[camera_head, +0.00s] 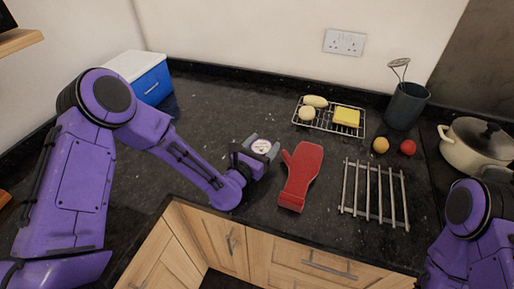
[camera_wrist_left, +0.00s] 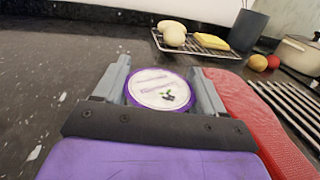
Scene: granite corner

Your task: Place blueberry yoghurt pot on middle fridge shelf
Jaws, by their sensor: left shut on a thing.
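The blueberry yoghurt pot shows its round white lid with a purple rim and small dark berries in the left wrist view (camera_wrist_left: 161,90). Its lid also shows in the head view (camera_head: 262,146). My left gripper (camera_head: 262,147) is shut on the pot, with one grey finger on each side of it, low over the dark granite worktop. I cannot tell whether the pot's base touches the worktop. The sides of the pot are mostly hidden. My right arm shows at the lower right of the head view, but its gripper is out of view. No fridge shelf is recognisable.
A red oven mitt (camera_head: 300,176) lies just right of the left gripper. A metal trivet (camera_head: 375,192), a wire rack (camera_head: 322,126) with food, a dark utensil pot (camera_head: 405,106) and a cream pan (camera_head: 474,145) stand farther right. A blue box (camera_head: 152,82) stands at back left.

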